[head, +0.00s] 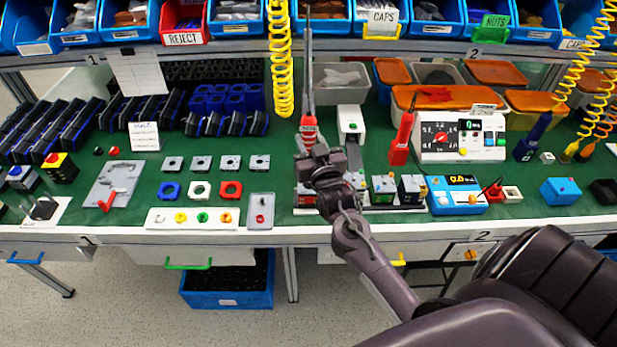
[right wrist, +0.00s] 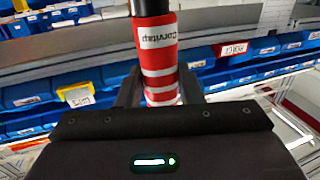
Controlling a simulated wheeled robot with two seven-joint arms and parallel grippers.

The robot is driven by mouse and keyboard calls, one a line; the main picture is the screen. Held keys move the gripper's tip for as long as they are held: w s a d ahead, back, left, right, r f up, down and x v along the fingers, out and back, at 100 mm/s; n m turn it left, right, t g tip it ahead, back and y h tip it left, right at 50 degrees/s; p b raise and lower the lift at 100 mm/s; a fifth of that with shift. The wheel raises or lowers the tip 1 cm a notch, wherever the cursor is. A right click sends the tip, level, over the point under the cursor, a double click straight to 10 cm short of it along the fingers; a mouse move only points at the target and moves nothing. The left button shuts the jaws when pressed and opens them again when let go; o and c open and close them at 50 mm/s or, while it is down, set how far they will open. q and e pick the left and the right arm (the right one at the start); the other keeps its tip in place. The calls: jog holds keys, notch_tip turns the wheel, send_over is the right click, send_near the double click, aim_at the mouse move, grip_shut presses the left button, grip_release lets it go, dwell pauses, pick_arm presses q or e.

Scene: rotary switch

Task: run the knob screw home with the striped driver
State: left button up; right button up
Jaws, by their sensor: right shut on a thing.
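My right gripper (head: 312,150) is shut on the striped driver (head: 308,128), over the front part of the bench. The driver's red grip with white bands shows between the fingers in the right wrist view (right wrist: 158,60), with a white label on it. In the head view its long grey shaft runs up the picture from the grip. Several small switch units (head: 383,188) stand in a row just right of my right wrist. My gripper and wrist partly cover the left end of this row. I cannot make out the knob screw. My left gripper is not in view.
A white and green device (head: 350,125) and a red upright tool (head: 402,138) stand right of the driver. A white meter box (head: 460,138) is farther right. A yellow coiled hose (head: 281,60) hangs left of the driver. Green mat is bare around (head: 290,150).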

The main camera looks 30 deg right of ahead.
jog(key=shift+f, duration=0.75)
dwell(2.9)
jog(key=shift+r+p, duration=2)
jog(key=shift+r, duration=0.25)
jog(key=o, duration=1)
jog(key=shift+o, duration=0.2)
jog(key=shift+s, duration=0.1)
jog(key=shift+p+v, duration=1.2)
jog(key=shift+v, duration=1.1)
jog(key=shift+p+v, duration=0.4)
jog(key=shift+v, duration=0.75)
